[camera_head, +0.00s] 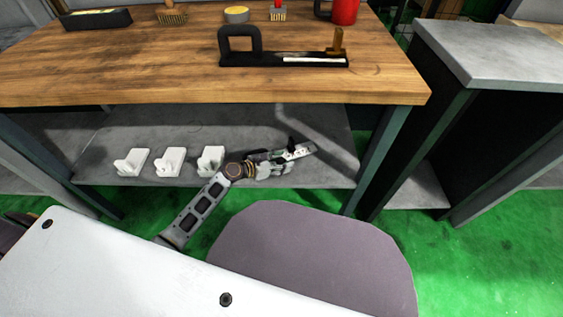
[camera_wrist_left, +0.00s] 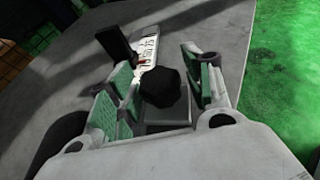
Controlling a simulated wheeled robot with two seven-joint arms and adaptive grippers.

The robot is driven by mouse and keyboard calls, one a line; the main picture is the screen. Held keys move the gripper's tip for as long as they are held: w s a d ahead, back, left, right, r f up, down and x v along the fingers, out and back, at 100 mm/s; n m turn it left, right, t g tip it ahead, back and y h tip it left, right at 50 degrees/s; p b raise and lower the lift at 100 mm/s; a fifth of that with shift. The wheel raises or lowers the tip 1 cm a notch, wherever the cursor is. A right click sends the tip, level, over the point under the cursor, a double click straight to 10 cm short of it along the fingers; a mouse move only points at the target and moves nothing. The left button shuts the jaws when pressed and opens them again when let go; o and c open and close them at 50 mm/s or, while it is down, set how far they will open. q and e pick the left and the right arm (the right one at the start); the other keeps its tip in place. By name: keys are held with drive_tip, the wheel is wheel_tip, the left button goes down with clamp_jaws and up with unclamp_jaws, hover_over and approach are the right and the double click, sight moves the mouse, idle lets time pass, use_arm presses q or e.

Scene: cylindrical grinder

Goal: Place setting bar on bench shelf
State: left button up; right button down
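The setting bar (camera_head: 298,152) is a pale flat bar with a black post, at the right part of the grey lower shelf (camera_head: 325,172) of the bench. In the left wrist view the setting bar (camera_wrist_left: 149,52) shows markings and a black post, with a round black knob nearer the camera. My left gripper (camera_head: 280,160) reaches in over the shelf at the bar. Its green-padded fingers (camera_wrist_left: 165,85) stand apart on both sides of the knob, with a gap visible on the right side. Whether the bar rests fully on the shelf is hard to tell. My right gripper is not in view.
Three white holders (camera_head: 172,162) stand in a row on the shelf, left of my gripper. The wooden bench top (camera_head: 150,75) overhangs the shelf and carries a black handled fixture (camera_head: 240,58). A bench leg (camera_head: 377,160) bounds the right. A grey cabinet (camera_head: 490,55) stands further right.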

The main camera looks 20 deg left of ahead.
use_arm(q)
drive_tip(key=shift+r, duration=0.1)
idle(0.3)
drive_tip(key=shift+s+a+r+p, duration=0.25)
drive_tip(key=shift+s+a+p, duration=0.1)
drive_tip(key=shift+s+a, duration=0.15)
drive_tip(key=p+v, duration=0.3)
drive_tip(key=v, duration=0.6)
drive_tip(key=shift+s, duration=0.15)
drive_tip(key=shift+s+a+r, duration=0.25)
drive_tip(key=shift+s+a, duration=0.15)
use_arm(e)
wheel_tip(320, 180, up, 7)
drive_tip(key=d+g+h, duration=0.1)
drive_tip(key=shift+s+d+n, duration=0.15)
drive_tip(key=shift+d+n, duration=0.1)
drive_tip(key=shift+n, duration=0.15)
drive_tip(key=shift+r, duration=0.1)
